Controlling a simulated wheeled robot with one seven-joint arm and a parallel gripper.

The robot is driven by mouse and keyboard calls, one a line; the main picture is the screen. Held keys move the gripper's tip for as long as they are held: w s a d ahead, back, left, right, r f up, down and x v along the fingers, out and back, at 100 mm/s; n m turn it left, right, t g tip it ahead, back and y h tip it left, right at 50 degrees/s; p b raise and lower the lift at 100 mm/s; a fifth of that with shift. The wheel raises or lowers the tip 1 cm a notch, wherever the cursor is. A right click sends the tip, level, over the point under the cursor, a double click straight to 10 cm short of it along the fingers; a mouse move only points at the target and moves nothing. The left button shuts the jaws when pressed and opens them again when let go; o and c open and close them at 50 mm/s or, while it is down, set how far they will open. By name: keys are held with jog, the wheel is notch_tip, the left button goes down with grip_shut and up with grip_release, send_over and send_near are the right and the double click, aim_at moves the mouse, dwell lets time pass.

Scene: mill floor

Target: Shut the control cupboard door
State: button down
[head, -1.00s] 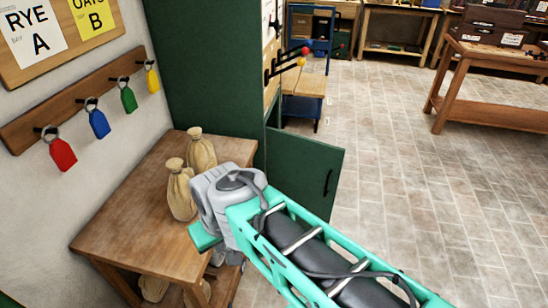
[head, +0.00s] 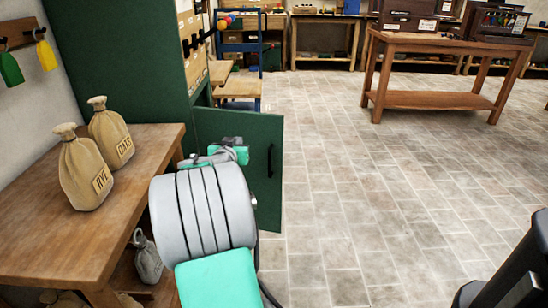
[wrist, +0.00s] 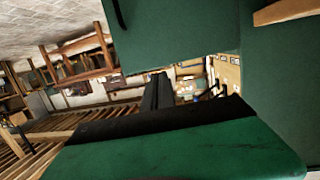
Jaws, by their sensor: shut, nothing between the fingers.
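The control cupboard (head: 125,60) is a tall dark green cabinet at the upper left of the head view. Its green door (head: 240,127) stands open, swung out to the right, with a black handle (head: 270,160) near its free edge. The door also fills the top of the wrist view (wrist: 175,40), with the handle (wrist: 120,12) at its left edge. My gripper (wrist: 158,90) shows dark fingers together and empty, just below the door in the wrist view. In the head view my arm hides part of the door and the fingertips; contact cannot be told.
A wooden table (head: 40,240) with two sacks, rye (head: 85,175) and oats (head: 110,135), stands close at left. A blue-framed bench (head: 240,88) is behind the door. A wooden workbench (head: 440,98) stands at the back right. The tiled floor right of the door is clear.

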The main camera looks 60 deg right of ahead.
jog(key=s+d+f+m+g+h+b, duration=0.1)
jog(key=s+d+f+g+h+b, duration=0.15)
jog(key=s+d, duration=0.4)
jog(key=b, duration=0.3)
send_near(277, 122)
jog(key=shift+t, duration=0.45)
jog(key=x, duration=0.7)
jog(key=shift+s+f, duration=0.15)
